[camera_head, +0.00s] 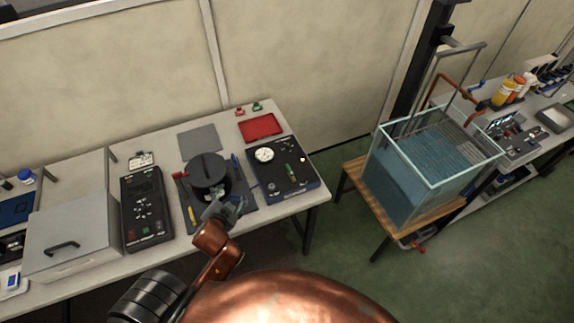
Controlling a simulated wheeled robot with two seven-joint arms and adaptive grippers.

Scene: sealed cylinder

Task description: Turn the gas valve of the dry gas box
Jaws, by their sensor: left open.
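A dark box (266,186) with a round white gauge (264,155) lies at the right end of the bench and looks like the dry gas box. A small green and orange part (291,171) on its top looks like the gas valve; its exact setting is too small to tell. My left gripper (225,205) is open at the front of a dark lidded cylinder (208,172), left of the box and apart from the valve. The fingers are small and partly merge with the cylinder's base. My right gripper is out of view.
The cylinder stands on a dark mat (183,208). A red tray (260,127) lies behind the box. A water tank (400,190) stands right, across a floor gap.

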